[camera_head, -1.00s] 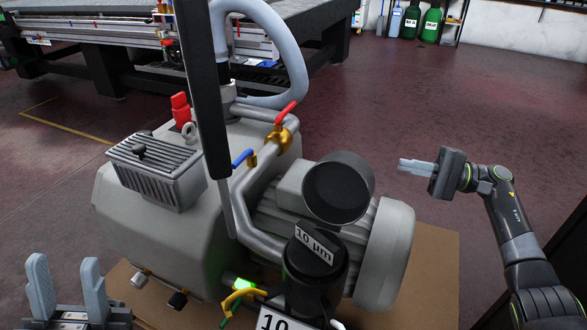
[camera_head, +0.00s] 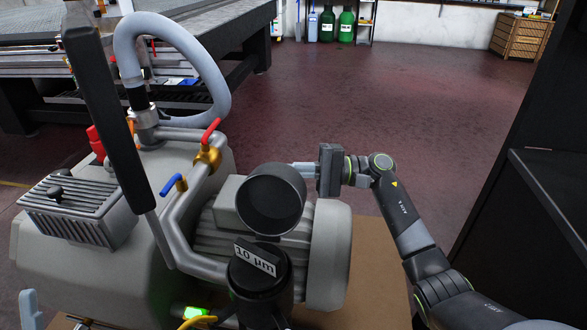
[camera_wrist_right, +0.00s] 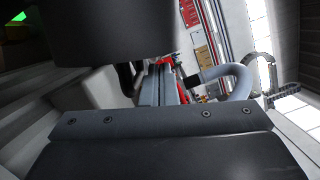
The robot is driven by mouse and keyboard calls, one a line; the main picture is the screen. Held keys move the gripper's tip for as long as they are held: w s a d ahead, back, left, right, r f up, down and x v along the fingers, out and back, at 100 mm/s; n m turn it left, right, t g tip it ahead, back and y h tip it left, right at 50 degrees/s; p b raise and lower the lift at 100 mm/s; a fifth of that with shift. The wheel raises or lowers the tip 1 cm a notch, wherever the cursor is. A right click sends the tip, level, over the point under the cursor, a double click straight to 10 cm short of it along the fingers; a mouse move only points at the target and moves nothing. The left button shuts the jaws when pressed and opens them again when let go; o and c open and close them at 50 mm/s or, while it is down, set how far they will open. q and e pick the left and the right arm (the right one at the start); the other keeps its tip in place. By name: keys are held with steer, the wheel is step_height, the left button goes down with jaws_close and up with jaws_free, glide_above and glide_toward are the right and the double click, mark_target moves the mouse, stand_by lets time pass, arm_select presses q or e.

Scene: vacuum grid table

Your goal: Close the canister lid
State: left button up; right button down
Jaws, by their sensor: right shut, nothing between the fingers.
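The dark canister (camera_head: 258,285) with a "10 µm" label stands in front of the pump motor. Its round lid (camera_head: 270,203) is tilted up, with its dark hollow side facing the head camera. My right gripper (camera_head: 296,167) is shut and empty, its fingers pointing left at the lid's far right rim; I cannot tell if they touch it. In the right wrist view the lid (camera_wrist_right: 105,30) is a dark cylinder at upper left, beside the fingers (camera_wrist_right: 158,85). One finger of my left gripper (camera_head: 28,305) shows at the bottom left edge; the rest is out of frame.
The grey vacuum pump (camera_head: 70,245) fills the left and middle, with a blue-handled valve (camera_head: 174,184), a red-handled valve (camera_head: 209,142) and a large looped hose (camera_head: 190,55). A black cabinet (camera_head: 540,170) stands at right. Open floor lies behind my right arm.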

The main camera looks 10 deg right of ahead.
arm_select(q)
steer(key=shift+w+a+f+n+g, duration=0.15)
steer(key=shift+w+f+n+g, duration=0.15)
steer(key=shift+w+f, duration=0.1)
arm_select(e)
steer(key=shift+s+a+r, duration=0.15)
steer(key=shift+s, duration=0.25)
arm_select(q)
steer(key=shift+s, duration=0.1)
